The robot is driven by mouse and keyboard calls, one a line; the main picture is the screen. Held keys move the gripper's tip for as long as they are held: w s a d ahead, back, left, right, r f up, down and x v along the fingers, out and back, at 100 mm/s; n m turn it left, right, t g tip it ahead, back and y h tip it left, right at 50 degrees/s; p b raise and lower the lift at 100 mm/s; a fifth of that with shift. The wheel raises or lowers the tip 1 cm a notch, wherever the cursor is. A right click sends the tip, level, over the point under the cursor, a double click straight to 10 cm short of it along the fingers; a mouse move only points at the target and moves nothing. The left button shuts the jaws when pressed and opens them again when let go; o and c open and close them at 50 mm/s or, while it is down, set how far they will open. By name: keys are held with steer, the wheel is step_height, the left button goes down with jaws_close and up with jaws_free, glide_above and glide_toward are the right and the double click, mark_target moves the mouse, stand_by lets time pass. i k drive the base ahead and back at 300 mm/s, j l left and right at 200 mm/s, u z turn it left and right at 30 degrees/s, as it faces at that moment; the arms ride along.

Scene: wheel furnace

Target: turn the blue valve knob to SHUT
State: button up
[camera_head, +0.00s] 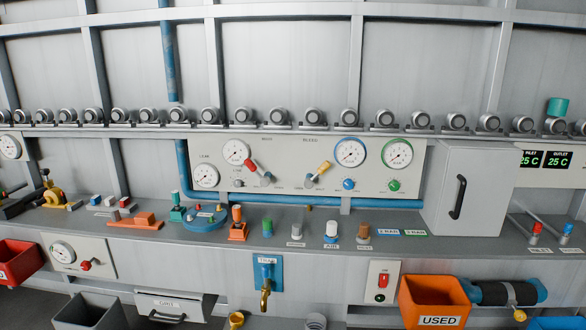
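The blue valve knob (348,184) is small and round. It sits on the pale gauge panel (290,152) right of centre, just below a blue-rimmed gauge (350,152). Its pointer direction and any SHUT marking beside it are too small to read. A green knob (393,185) sits to its right, below a green-rimmed gauge (397,153). My gripper is not in view, and nothing covers the blue knob.
A red lever (252,168) and a yellow lever (319,172) stick out left of the knob. A grey cabinet (468,190) stands to the right of the panel. Several coloured fittings stand on the shelf (285,225) below. An orange bin (434,303) protrudes lower right.

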mark_target(348, 182)
steer(key=i+j+z, duration=0.15)
steer(key=i+j, duration=0.15)
steer(key=i, duration=0.3)
steer(key=i+j+z, duration=0.1)
steer(key=i+j, duration=0.3)
steer(key=i, duration=0.2)
steer(key=i+j+z, duration=0.15)
steer(key=i+j, duration=0.25)
steer(key=i, duration=0.2)
